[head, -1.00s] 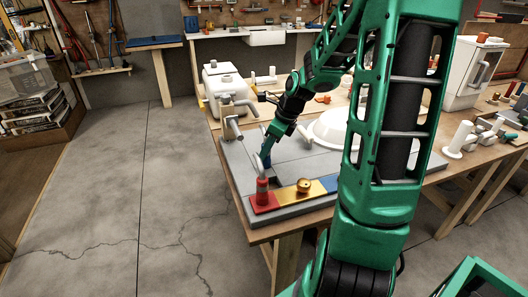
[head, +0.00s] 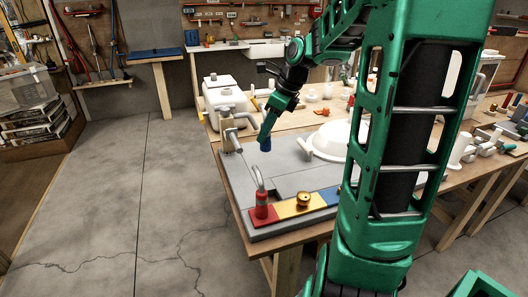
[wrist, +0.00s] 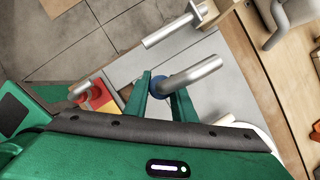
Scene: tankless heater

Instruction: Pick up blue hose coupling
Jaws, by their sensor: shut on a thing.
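The blue hose coupling (head: 265,144) is at the tip of my gripper (head: 266,136) in the head view, above the grey board (head: 240,180). In the wrist view the round blue coupling (wrist: 159,86) sits between the two green fingers of my gripper (wrist: 163,90), which is shut on it. A grey metal tube (wrist: 195,74) runs from beside the coupling to the upper right. I cannot tell if the tube is joined to it. The fingers hide part of the coupling.
A red coupling with a curved pipe (head: 261,205) stands on the board's front strip, next to a brass knob (head: 302,199) on yellow. A grey faucet pipe (head: 232,140) rises at the board's left. A white basin (head: 335,140) lies at the right, partly behind my arm.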

